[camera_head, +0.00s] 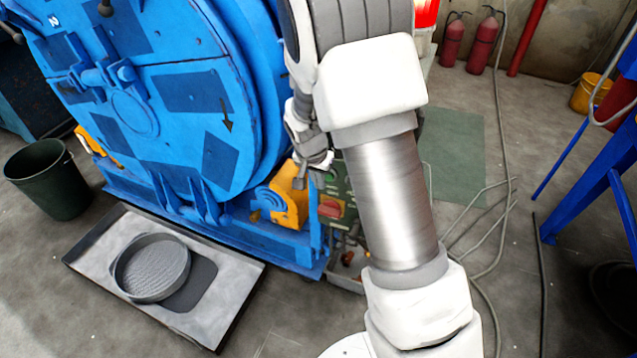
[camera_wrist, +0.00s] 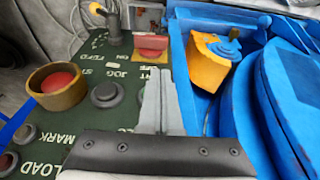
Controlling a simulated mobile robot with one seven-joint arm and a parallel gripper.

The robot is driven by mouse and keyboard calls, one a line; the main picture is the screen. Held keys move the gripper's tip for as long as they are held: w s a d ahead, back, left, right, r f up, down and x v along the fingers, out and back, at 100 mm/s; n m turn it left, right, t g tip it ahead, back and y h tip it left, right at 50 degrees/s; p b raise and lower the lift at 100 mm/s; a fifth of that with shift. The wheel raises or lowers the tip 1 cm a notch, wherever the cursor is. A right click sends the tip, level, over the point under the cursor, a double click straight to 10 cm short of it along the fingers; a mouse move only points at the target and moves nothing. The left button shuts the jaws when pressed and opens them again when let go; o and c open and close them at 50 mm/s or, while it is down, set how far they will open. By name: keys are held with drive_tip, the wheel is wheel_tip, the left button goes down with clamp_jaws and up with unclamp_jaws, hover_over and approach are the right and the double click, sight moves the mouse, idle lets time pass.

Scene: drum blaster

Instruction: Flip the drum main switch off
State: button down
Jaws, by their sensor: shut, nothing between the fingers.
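The dark green control panel (camera_wrist: 110,72) fills the left and middle of the wrist view. It also shows beside the blue drum in the head view (camera_head: 343,187), partly behind my arm. A red and yellow switch (camera_wrist: 151,47) sits near the panel's far edge; its exact setting cannot be told. A grey lever-like control (camera_wrist: 114,22) stands at the panel's far left corner. My gripper (camera_wrist: 158,78) is shut and empty over the panel, its tips just on the near side of the red and yellow switch. In the head view, my gripper (camera_head: 299,182) is close to the panel's left edge; contact cannot be told.
A red button in a yellow collar (camera_wrist: 57,84) and a dark round button (camera_wrist: 106,94) stick up from the panel. A yellow block (camera_wrist: 208,62) and the blue drum (camera_head: 160,90) stand close on the drum side. A tray (camera_head: 215,308) lies on the floor.

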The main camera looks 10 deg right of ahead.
sight(323, 208)
drive_tip(key=b+x, duration=0.1)
drive_tip(key=x, duration=0.6)
drive_tip(key=b+x, duration=0.1)
drive_tip(key=x, duration=0.2)
drive_tip(key=shift+s+a+f+b, duration=0.25)
drive_tip(key=shift+s+f+b, duration=0.05)
drive_tip(key=shift+s+f, duration=0.05)
